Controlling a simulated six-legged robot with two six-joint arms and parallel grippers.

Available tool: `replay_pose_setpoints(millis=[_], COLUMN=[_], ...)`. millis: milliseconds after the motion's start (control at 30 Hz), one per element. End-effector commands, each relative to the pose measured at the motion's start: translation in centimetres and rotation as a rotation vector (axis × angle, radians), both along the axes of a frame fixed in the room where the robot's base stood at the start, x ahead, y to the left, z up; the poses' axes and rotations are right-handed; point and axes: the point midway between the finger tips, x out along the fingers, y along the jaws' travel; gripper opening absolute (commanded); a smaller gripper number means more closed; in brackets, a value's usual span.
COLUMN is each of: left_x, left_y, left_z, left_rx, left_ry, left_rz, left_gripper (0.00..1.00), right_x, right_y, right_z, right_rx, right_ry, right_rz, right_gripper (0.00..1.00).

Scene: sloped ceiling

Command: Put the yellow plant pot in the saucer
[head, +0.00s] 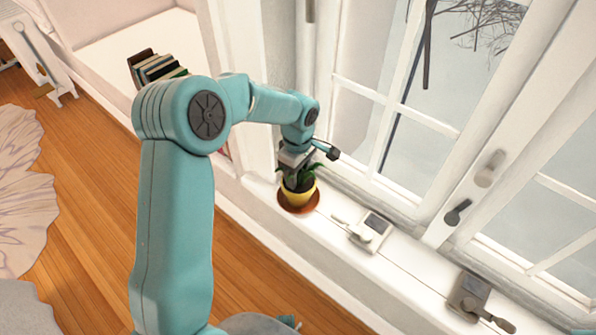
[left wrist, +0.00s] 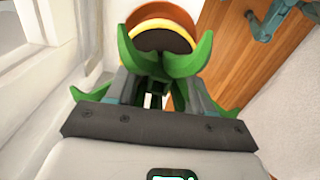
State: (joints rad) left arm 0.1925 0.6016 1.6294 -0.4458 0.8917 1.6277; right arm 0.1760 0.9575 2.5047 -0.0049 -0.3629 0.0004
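The yellow plant pot (head: 297,197), with green leaves, stands on the windowsill in the head view. The round terracotta-brown saucer (head: 312,205) shows around its base, and the pot looks upright within it. My left gripper (head: 296,172) is right above the pot, among the leaves. In the left wrist view, the pot's yellow rim (left wrist: 160,27) and dark soil lie beyond my left gripper (left wrist: 152,85), with the saucer (left wrist: 150,13) behind. Leaves cover the fingertips, so their grip on the pot is hidden. My right gripper does not show.
A small white and grey device (head: 371,230) sits on the sill right of the saucer; a grey one (head: 470,296) is farther right. The window and its handles (head: 457,212) border the sill. Books (head: 156,67) lie on a ledge behind my arm.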

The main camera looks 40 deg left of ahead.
Motion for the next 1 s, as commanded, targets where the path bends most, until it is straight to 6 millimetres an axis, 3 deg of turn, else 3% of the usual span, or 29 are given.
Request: replay_pose_setpoints(millis=[233,500,700,1000], left_x=[0.1,0.1,0.1,0.0], left_y=[0.0,0.0,0.0,0.0], left_z=[1.6,7.9,11.3,12.3], left_rx=[0.001,0.001,0.001,0.000], left_ry=[-0.005,-0.005,-0.003,0.000], left_rz=[0.000,0.000,0.001,0.000], left_gripper=[0.52,0.52,0.52,0.52], right_x=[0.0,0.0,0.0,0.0], right_y=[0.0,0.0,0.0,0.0], right_z=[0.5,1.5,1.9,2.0], right_rx=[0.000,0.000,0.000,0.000], right_ry=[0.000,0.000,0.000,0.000], right_rz=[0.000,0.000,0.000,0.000], right_gripper=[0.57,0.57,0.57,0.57])
